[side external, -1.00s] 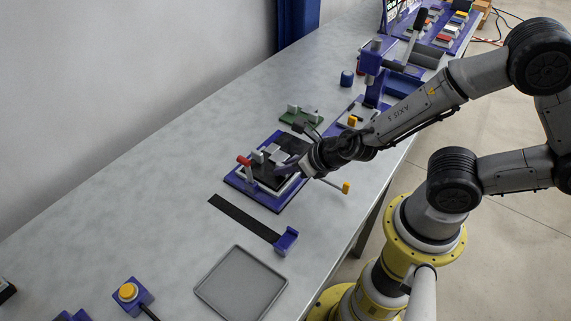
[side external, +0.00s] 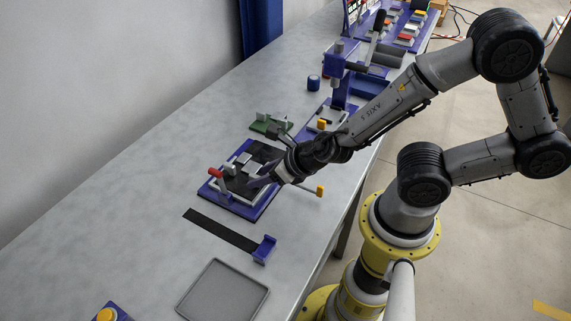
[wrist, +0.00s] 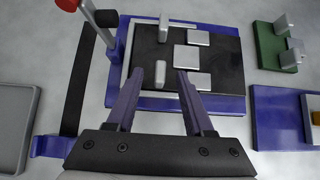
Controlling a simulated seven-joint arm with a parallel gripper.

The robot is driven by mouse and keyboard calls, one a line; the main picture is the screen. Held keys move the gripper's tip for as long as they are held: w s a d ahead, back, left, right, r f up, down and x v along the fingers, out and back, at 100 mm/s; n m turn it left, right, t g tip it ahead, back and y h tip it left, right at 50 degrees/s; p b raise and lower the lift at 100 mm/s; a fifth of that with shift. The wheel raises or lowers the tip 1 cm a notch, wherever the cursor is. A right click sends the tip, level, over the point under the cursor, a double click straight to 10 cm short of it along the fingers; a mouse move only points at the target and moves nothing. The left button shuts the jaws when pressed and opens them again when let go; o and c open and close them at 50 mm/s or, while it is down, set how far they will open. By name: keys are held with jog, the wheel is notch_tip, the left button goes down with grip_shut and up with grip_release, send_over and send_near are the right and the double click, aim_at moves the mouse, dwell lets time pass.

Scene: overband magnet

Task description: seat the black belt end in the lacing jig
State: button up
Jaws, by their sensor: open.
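A black strip (side external: 220,229) lies flat on the table with a blue block (side external: 264,250) at its near end; the strip also shows in the wrist view (wrist: 80,85). Beside it stands a blue fixture (wrist: 230,103) with a pale frame and a black sheet (wrist: 222,75) on it. I cannot tell for sure which black piece is the belt end, or whether this fixture is the lacing jig. My gripper (wrist: 171,68) is open and empty, its purple fingers over the near part of the sheet. In the side view, my gripper (side external: 263,182) hides part of the fixture.
Several metal blocks (wrist: 193,58) sit on the sheet. A red-handled lever (side external: 217,173) stands at the fixture's left edge. A green stand (side external: 268,126) and a blue press (side external: 335,68) are beyond. A grey tray (side external: 223,292) lies nearer; bare table is to the left.

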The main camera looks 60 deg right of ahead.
jog(key=v, duration=1.2)
dwell(0.5)
jog(key=d+r+m+h, duration=0.4)
jog(key=d+r+m, duration=0.6)
jog(key=m, duration=0.6)
jog(key=s+a+r+m+g+y, duration=0.1)
jog(key=s+a+m+g+y, duration=0.2)
jog(key=m, duration=1.7)
jog(key=s+a+y, duration=0.1)
jog(key=s+a, duration=0.1)
jog(key=s, duration=0.1)
jog(key=shift+s+a+r, duration=0.2)
jog(key=shift+s+a, duration=0.1)
